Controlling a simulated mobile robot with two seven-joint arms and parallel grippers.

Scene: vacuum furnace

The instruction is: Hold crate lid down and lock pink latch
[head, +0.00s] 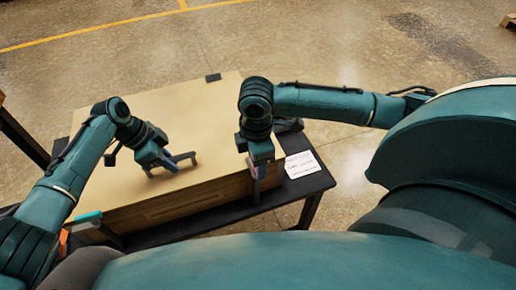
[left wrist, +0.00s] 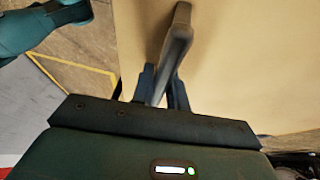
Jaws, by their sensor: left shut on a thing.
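The wooden crate (head: 180,210) has its tan lid (head: 165,110) lying flat on top. My left gripper (head: 167,161) is shut on the grey handle (head: 184,157) of the lid. The left wrist view shows the handle (left wrist: 176,45) between the fingers of my left gripper (left wrist: 161,88). My right gripper (head: 257,172) points down at the crate's front edge, near the right corner. Its fingers are too small to tell open from shut. A grey upright part (head: 256,190) shows just below it. I cannot make out any pink on a latch; my right gripper covers that spot.
The crate stands on a dark table (head: 285,193). A white paper with writing (head: 302,164) lies on the table right of the crate. A teal-topped part (head: 88,217) sits at the crate's front left.

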